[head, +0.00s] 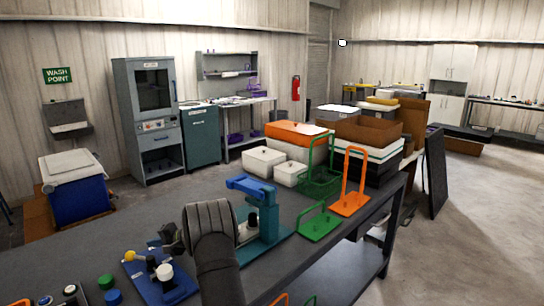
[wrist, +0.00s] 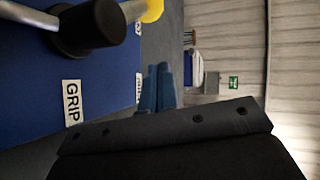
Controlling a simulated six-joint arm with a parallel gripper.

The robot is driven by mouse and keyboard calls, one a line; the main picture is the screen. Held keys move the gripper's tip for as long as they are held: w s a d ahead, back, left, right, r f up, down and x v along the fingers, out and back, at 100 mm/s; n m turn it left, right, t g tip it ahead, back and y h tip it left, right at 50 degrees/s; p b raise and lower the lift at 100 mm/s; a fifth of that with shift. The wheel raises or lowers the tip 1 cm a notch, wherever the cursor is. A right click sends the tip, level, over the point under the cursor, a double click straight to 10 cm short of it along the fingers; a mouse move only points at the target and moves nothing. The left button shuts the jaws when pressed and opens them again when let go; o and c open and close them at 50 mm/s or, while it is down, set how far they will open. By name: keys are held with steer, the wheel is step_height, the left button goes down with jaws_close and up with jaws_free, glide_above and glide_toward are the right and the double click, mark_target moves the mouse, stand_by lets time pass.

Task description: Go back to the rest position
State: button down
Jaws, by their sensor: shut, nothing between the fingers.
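My gripper (wrist: 157,88) shows in the wrist view as two blue fingers side by side, shut with nothing between them. Beside it in that view, and apart from it, is a blue board (wrist: 40,80) with a label reading GRIP, a black knob (wrist: 92,28) and a yellow knob (wrist: 152,10). In the head view my dark arm rises at the bottom centre over the dark bench (head: 95,247). I cannot clearly make out the fingers there. A blue board (head: 165,286) with white and yellow knobs lies just left of my arm.
Right of my arm stand a teal press-like stand (head: 266,222), a green rack (head: 318,226) and an orange rack (head: 350,203). White tubs (head: 264,162) and an orange-lidded tank (head: 297,134) lie beyond. Green and blue knobs sit at the bench's front left. The space above the bench's left is open.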

steer(key=shift+s+d+f+m+t, duration=0.1)
steer(key=shift+d+m+t, duration=0.6)
steer(key=shift+d, duration=0.05)
steer(key=d, duration=0.1)
steer(key=d+m+t+h, duration=0.1)
steer(key=s+d+f+m+t, duration=0.1)
steer(key=shift+d+h, duration=0.4)
steer(key=v, duration=0.8)
steer(key=shift+s+d, duration=0.1)
steer(key=shift+d, duration=0.05)
steer(key=s+a+r+n+g, duration=0.1)
steer(key=a, duration=0.1)
steer(key=s+a+r+n+g, duration=0.1)
steer(key=s+a+n, duration=0.1)
steer(key=s+a+r+n+g, duration=0.1)
steer(key=a, duration=0.1)
steer(key=shift+s+n+g, duration=0.25)
steer(key=shift+n+g, duration=0.15)
steer(key=shift+s+a+r+n+g+h, duration=0.2)
steer(key=shift+s+a+n+g+h, duration=0.15)
steer(key=shift+s+a+n, duration=0.2)
